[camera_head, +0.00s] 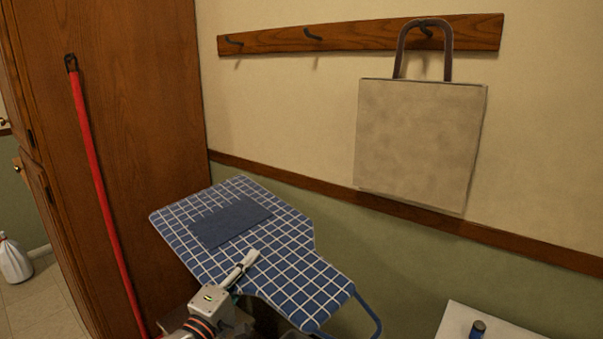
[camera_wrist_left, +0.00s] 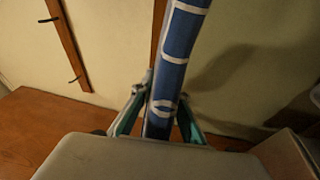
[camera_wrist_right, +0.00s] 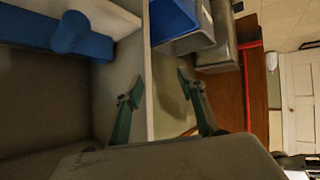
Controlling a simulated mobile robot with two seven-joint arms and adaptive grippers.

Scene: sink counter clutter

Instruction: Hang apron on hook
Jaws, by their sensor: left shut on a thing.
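The blue apron with a white grid and a plain blue pocket (camera_head: 285,255) is held out in front of the wall, with a blue neck loop (camera_head: 368,308) at its lower right. My left gripper (camera_head: 250,260) is shut on the apron. In the left wrist view the apron shows edge-on (camera_wrist_left: 178,50) between the fingers (camera_wrist_left: 160,108). The wooden rack (camera_head: 360,36) on the wall has a left hook (camera_head: 234,42) and a middle hook (camera_head: 313,35), both bare. My right gripper (camera_wrist_right: 160,92) shows in the right wrist view, open and empty.
A beige bag (camera_head: 420,143) hangs from the rack's right hook. A red pole (camera_head: 100,190) stands against the wooden cabinet (camera_head: 150,120) at left. A white surface (camera_head: 462,322) with a small dark bottle (camera_head: 478,328) is at lower right. Blue bins (camera_wrist_right: 175,20) show in the right wrist view.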

